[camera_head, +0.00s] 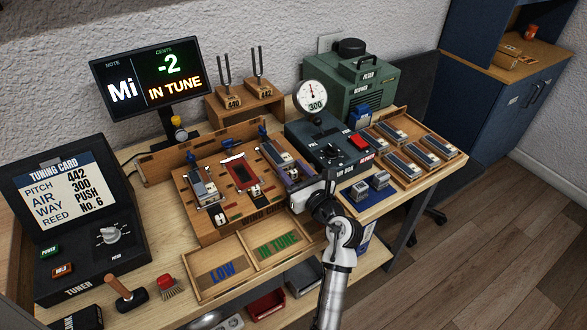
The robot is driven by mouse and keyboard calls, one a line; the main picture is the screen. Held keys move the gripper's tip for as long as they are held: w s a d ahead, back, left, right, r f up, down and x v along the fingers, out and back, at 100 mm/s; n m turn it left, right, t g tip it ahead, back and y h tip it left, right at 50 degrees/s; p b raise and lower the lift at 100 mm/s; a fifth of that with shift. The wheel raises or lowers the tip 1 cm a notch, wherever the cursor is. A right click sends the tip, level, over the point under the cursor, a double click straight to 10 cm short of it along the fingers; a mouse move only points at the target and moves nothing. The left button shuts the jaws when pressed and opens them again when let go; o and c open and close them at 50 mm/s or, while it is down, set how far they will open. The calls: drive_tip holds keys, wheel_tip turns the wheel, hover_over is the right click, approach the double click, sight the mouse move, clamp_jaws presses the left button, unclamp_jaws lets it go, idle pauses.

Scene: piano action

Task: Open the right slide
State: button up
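A wooden tuning bench (219,227) stands mid-table with three stations side by side. Blue knobs show behind them: left (190,157), middle (227,144) and right (262,133). The right station (283,157) holds a metal-topped block with purple along its side; which part is its slide I cannot tell. The middle station (240,172) has a red plate, the left a grey metal-topped block (202,186). My gripper (303,196) is at the right front corner of the bench, beside the right station. Its fingers are too small and hidden to read, and contact is unclear.
A black control box (335,142) with a gauge (311,97) stands close behind my gripper. A tray marked LOW and IN TUNE (232,289) lies in front. The tuning card (65,190) reads PUSH.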

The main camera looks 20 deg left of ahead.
sight(295, 174)
clamp_jaws()
idle(0.3)
drive_tip(key=v, duration=0.3)
drive_tip(key=shift+s+d, duration=0.3)
drive_tip(key=shift+a+f, duration=0.1)
unclamp_jaws()
